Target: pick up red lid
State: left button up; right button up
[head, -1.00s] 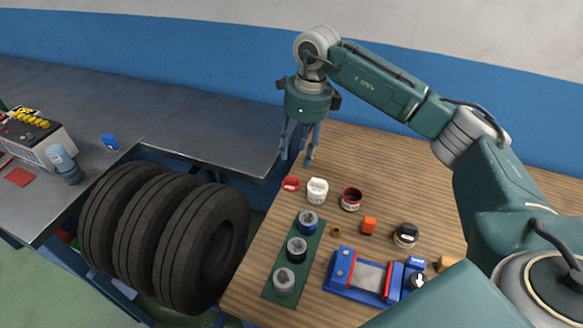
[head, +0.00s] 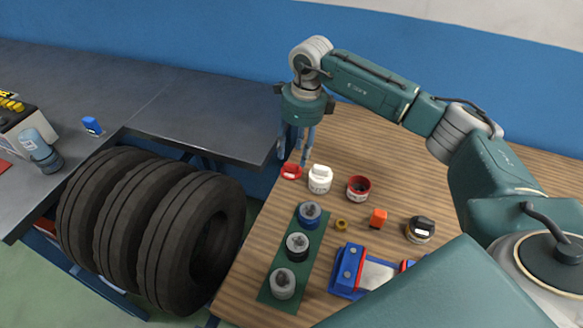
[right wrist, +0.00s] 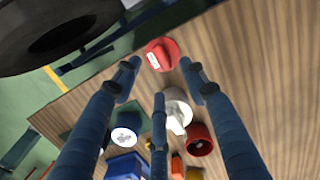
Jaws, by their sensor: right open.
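The red lid (head: 291,171) lies on the wooden table near its left edge, beside a white jar (head: 319,179). In the right wrist view the lid (right wrist: 162,54) is a round red disc with a raised grip and a white label, lying beyond and between the spread fingertips. My right gripper (head: 296,155) points down just above and behind the lid, open and empty; its blue fingers also show in the right wrist view (right wrist: 160,85). I cannot tell the exact height gap. My left gripper is not in view.
A red open jar (head: 358,188) stands right of the white jar. An orange block (head: 378,217), a black-lidded jar (head: 420,229) and a green mat (head: 264,295) with several capped jars are nearer. Stacked tyres (head: 80,220) stand left of the table. A grey bench (head: 200,110) lies behind.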

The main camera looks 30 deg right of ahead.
aim_at(291, 166)
jog(key=shift+w+a+f+p, duration=0.1)
jog(key=shift+f+p, duration=0.3)
jog(key=shift+f, duration=0.25)
jog(key=f, duration=0.1)
jog(key=f+p, duration=0.1)
jog(key=f, duration=0.1)
jog(key=shift+w+a+f, duration=0.25)
jog(key=shift+f, duration=0.45)
jog(key=shift+c, duration=0.5)
jog(key=c, duration=0.9)
